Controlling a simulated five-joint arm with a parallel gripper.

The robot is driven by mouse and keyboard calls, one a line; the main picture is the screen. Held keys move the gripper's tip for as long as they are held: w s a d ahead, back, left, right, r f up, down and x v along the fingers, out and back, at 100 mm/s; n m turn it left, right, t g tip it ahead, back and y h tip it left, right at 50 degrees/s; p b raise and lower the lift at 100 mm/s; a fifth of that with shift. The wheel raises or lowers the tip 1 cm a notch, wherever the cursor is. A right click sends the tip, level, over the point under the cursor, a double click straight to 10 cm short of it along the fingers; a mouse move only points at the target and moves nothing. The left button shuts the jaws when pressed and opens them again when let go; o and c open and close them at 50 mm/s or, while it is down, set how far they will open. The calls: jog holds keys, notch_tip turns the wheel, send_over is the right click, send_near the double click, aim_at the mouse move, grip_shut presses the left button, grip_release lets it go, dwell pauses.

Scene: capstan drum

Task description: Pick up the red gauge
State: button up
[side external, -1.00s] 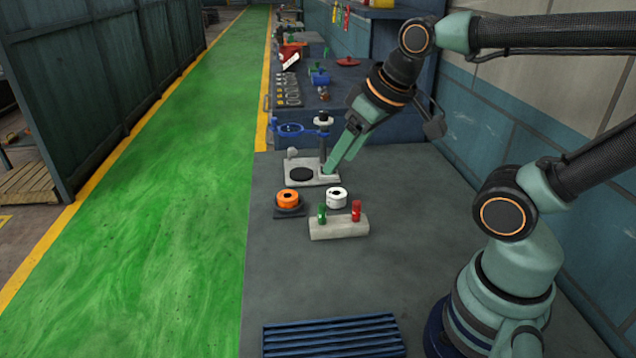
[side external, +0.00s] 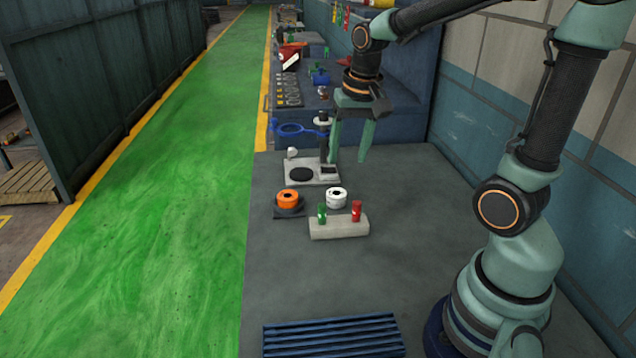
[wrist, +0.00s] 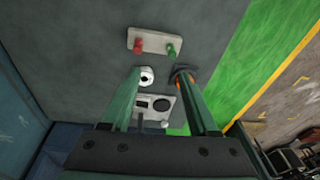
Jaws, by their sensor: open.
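The red gauge (side external: 356,211) stands upright in the right end of a pale block (side external: 338,229). A green gauge (side external: 321,213) stands at the block's left end. In the wrist view the red gauge (wrist: 139,45) is at the left of the block, beyond my fingertips. My gripper (side external: 350,155) is open and empty, pointing down, above and behind the red gauge, near the stand's post. In the wrist view its two fingers (wrist: 160,75) are well apart, with nothing between the tips.
A white ring (side external: 336,197) and an orange ring (side external: 288,199) on a dark base sit behind the block. A blue ribbed mat (side external: 333,337) lies in front. The grey surface right of the block is clear.

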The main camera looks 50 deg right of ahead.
aim_at(357, 202)
jog(key=d+f+m, duration=0.1)
jog(key=f, duration=0.2)
jog(key=d+f+m+g, duration=0.1)
jog(key=d+f, duration=0.1)
jog(key=f, duration=0.2)
jog(key=w+d+f+m+g, duration=0.1)
jog(key=d+f+m, duration=0.1)
jog(key=f, duration=0.2)
jog(key=shift+f, duration=0.15)
jog(key=shift+s+f, duration=0.25)
jog(key=shift+f, duration=1.1)
jog(key=shift+s+f, duration=0.2)
jog(key=shift+f, duration=1.1)
grip_shut()
